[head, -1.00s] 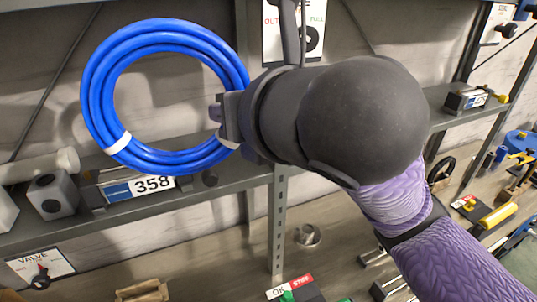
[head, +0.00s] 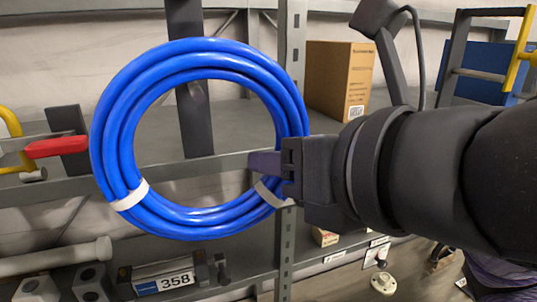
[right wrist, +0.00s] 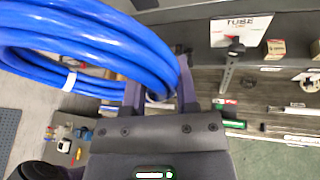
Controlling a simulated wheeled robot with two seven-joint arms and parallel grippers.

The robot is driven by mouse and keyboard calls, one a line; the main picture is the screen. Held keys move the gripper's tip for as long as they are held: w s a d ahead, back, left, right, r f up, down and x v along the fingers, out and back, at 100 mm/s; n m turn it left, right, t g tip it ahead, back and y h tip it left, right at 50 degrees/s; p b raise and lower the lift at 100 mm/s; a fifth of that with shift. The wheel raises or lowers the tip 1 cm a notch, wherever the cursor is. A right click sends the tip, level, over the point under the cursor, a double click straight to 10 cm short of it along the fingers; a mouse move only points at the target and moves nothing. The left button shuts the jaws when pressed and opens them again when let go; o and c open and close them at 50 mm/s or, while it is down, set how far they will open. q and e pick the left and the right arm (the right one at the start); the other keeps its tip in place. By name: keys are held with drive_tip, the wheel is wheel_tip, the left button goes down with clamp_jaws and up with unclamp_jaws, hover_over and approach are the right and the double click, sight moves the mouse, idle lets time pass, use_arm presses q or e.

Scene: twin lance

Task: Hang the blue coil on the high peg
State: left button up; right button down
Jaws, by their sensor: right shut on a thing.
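The blue coil (head: 104,140) is a thick ring of hose with white bands, hanging upright before the shelving in the head view. My right gripper (head: 275,165) is shut on its right lower side, by a white band. In the right wrist view the coil (right wrist: 95,35) runs to the fingers of the right gripper (right wrist: 160,95). Through the coil's opening a dark upright post (head: 190,110) shows, with a small grey stub on its face; I cannot tell whether this is the high peg. The coil looks apart from it. My left gripper is not in view.
A cardboard box (head: 338,80) stands on the upper shelf, right of the coil. A red-handled tool (head: 57,147) is at the left. A grey pipe (head: 55,257) with a flanged end and a 358 label (head: 175,282) are lower left. A metal upright (head: 290,40) rises behind the coil.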

drive_tip(key=w+a+f, duration=0.1)
drive_tip(key=w+a, duration=0.2)
drive_tip(key=w, duration=0.6)
drive_tip(key=shift+f, duration=0.2)
idle(0.3)
idle(0.4)
drive_tip(key=shift+c, duration=1.5)
unclamp_jaws()
